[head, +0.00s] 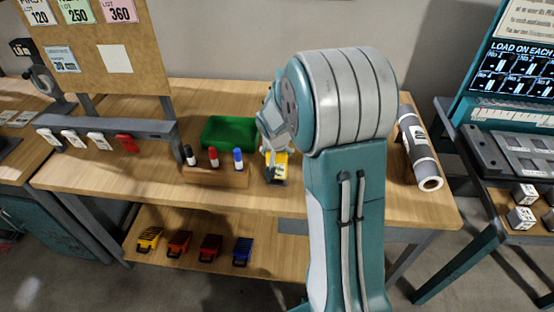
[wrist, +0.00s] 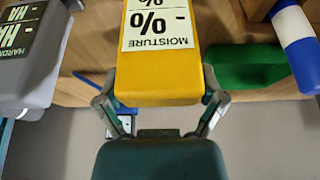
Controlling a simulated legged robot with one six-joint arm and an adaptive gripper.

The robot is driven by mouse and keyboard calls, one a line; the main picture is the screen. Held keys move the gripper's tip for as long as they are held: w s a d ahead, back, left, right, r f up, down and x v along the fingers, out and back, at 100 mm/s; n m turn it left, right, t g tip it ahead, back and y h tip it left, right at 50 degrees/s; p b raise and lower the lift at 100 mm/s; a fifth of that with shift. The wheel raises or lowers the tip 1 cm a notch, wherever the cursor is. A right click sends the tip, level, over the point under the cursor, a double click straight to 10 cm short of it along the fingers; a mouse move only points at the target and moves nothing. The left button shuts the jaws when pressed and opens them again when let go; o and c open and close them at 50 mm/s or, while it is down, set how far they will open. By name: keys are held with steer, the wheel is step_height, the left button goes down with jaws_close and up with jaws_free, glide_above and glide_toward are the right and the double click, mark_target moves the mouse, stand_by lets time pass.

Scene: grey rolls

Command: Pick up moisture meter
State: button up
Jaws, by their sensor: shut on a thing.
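The moisture meter is a yellow block with a white label reading "MOISTURE %". It shows in the wrist view (wrist: 160,88), with its label upside down. In the head view the meter (head: 276,170) is partly hidden behind my arm, right of the marker block. My gripper (wrist: 160,100) is shut on the meter, one finger against each side. In the head view my gripper (head: 272,146) is mostly covered by my arm. I cannot tell whether the meter touches the bench top.
A green tray (head: 229,133) stands behind a wooden block (head: 215,176) holding black, red and blue markers. A grey roll (head: 416,148) lies on the bench's right side. A grey hardness device (wrist: 30,60) is close at left in the wrist view. The bench front is clear.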

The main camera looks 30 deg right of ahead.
steer(key=r, duration=0.4)
steer(key=shift+s+a, duration=0.1)
steer(key=shift+s, duration=0.2)
steer(key=s+a+r, duration=0.6)
steer(key=s+r, duration=0.3)
steer(key=s, duration=0.3)
steer(key=o, duration=0.3)
steer(key=shift+c, duration=0.2)
steer(key=shift+r, duration=1.5)
